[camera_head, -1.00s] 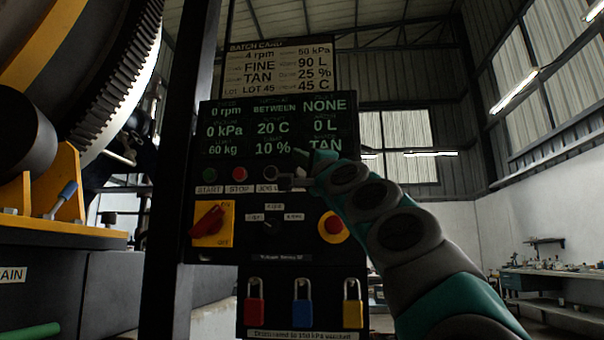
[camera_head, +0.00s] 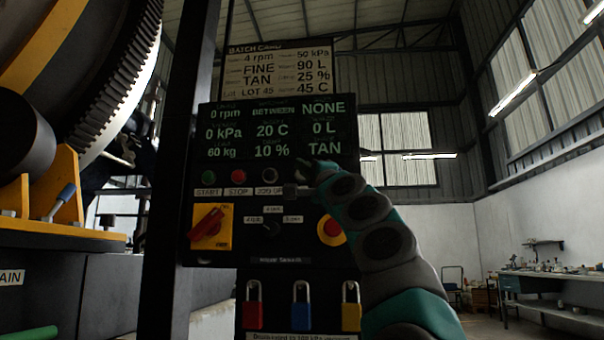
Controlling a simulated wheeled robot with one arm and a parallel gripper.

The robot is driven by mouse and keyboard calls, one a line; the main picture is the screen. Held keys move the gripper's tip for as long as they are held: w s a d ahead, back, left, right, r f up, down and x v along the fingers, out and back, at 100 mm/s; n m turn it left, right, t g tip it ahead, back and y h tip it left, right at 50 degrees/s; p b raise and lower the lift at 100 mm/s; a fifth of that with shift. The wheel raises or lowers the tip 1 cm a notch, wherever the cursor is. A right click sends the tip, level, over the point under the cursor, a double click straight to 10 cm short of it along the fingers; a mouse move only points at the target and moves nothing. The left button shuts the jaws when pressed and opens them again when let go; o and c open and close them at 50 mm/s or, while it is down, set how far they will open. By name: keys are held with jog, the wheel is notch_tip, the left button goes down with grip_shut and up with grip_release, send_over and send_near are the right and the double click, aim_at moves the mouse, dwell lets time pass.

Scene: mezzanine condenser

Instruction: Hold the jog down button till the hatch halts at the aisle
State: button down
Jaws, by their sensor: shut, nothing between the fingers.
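The control panel (camera_head: 215,188) stands on a dark post in front of me. A row of buttons runs under its display: a green one, a red one, and a dark grey button (camera_head: 270,176) over a label that seems to start with "JOG", its end hidden by my gripper. The part of the row behind my arm is hidden. The display (camera_head: 272,131) reads "BETWEEN" and 0 rpm. The hatch itself is not recognisable in view.
A red rotary switch (camera_head: 207,224) on yellow and a red emergency stop button (camera_head: 331,229) sit below. Several padlocks (camera_head: 301,307) hang lower. A large geared drum (camera_head: 110,100) fills the left. A workbench (camera_head: 545,276) stands far right; the floor there looks open.

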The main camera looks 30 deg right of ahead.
jog(key=w+d, duration=0.1)
jog(key=w+d+p, duration=0.1)
jog(key=w, duration=0.1)
jog(key=shift+w+p, duration=0.1)
jog(key=shift+p, duration=0.2)
jog(key=shift+w+d, duration=0.1)
dwell(2.0)
jog(key=shift+w+d+p, duration=0.15)
jog(key=shift+w+p, duration=0.05)
jog(key=shift+p, duration=0.15)
